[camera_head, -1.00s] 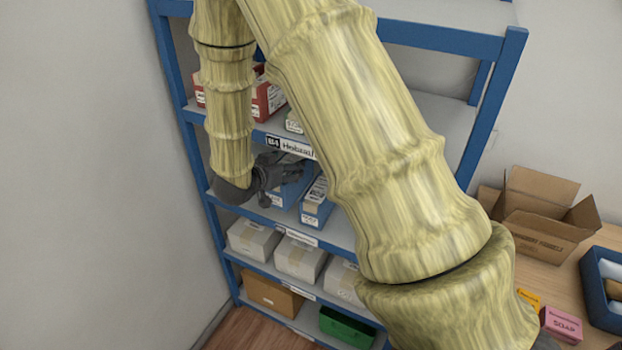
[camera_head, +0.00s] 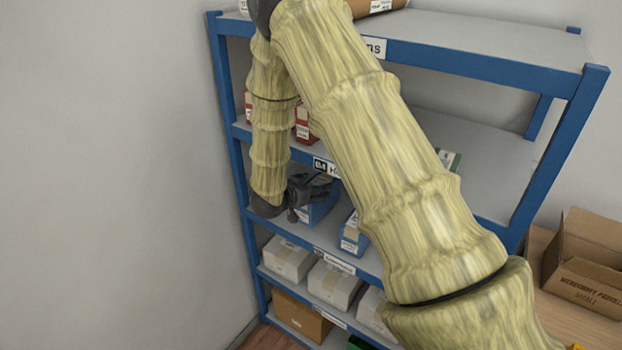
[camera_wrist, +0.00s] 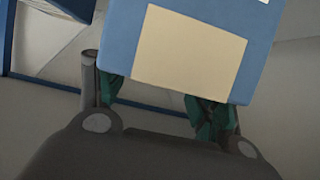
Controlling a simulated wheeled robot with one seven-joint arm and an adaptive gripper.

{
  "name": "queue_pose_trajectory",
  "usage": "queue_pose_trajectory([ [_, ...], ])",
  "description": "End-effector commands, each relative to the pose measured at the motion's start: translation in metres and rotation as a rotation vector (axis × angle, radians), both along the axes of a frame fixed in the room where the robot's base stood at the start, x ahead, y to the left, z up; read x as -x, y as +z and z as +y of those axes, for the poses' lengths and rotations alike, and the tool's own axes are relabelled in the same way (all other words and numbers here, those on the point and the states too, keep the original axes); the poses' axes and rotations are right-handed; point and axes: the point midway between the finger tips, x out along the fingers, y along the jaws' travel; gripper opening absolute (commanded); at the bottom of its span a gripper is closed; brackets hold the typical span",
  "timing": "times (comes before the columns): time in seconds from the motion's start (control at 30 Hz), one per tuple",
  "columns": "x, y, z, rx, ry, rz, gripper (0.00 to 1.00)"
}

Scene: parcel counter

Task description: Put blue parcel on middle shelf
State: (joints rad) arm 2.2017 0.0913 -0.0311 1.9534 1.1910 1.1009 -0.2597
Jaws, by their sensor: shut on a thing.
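My gripper (camera_head: 312,190) is shut on a blue parcel (camera_head: 320,208) at the left part of the middle shelf (camera_head: 305,237) of the blue rack. In the wrist view the parcel (camera_wrist: 262,50) fills the top middle, with a tan label facing the camera. My dark green fingers (camera_wrist: 160,103) are at its lower edge, and their tips are partly hidden. My gripper covers part of the parcel in the head view. I cannot tell whether its underside touches the shelf.
Another blue box (camera_head: 350,238) stands to the right on the same shelf. Red boxes (camera_head: 303,122) are on the shelf above, white boxes (camera_head: 333,284) below. An open carton (camera_head: 590,265) stands at right. My arm hides much of the rack.

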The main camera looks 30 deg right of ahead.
Motion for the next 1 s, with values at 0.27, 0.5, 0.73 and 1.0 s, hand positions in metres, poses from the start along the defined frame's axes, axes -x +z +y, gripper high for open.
queue_pose_trajectory([
  [0.27,-0.051,-0.001,-0.015,0.001,-0.002,-0.002,0.0],
  [0.5,-0.077,-0.005,-0.022,0.001,-0.001,-0.002,0.0],
  [0.73,-0.085,-0.011,-0.025,0.002,0.0,0.002,0.0],
  [1.0,-0.085,-0.035,-0.025,0.001,-0.001,0.0,0.0],
])
